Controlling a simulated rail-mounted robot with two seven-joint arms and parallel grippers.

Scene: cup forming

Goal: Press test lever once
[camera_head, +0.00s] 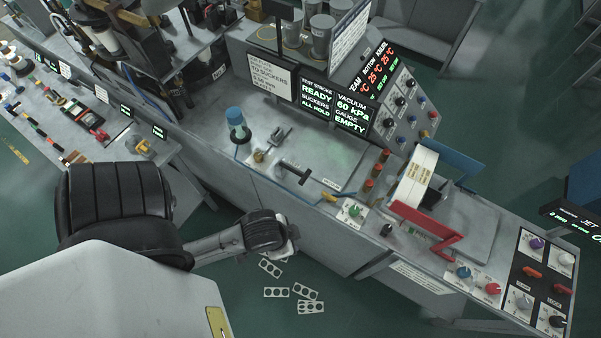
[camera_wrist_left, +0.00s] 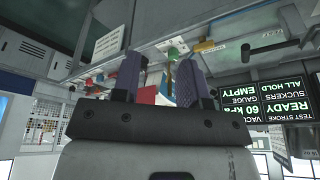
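A black T-shaped lever (camera_head: 294,171) lies on the grey console top (camera_head: 330,155), in front of the display panels. A yellow-ended piece (camera_head: 329,197) sits at the front edge near it. No readable label shows which one is the test lever. The test display (camera_head: 317,97) reads "TEST STROKE READY", "SUCKERS ALL HOLD"; it also shows upside down in the left wrist view (camera_wrist_left: 290,108). My left gripper (camera_wrist_left: 160,62) has its two purple fingers apart with nothing seen between them. In the head view its fingers are mostly hidden by my wrist, low in front of the console. My right gripper is out of view.
Red-topped posts (camera_head: 374,172), a green knob (camera_head: 355,211) and a red-and-blue frame (camera_head: 425,222) stand to the right. Punched strips (camera_head: 277,292) lie on the floor.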

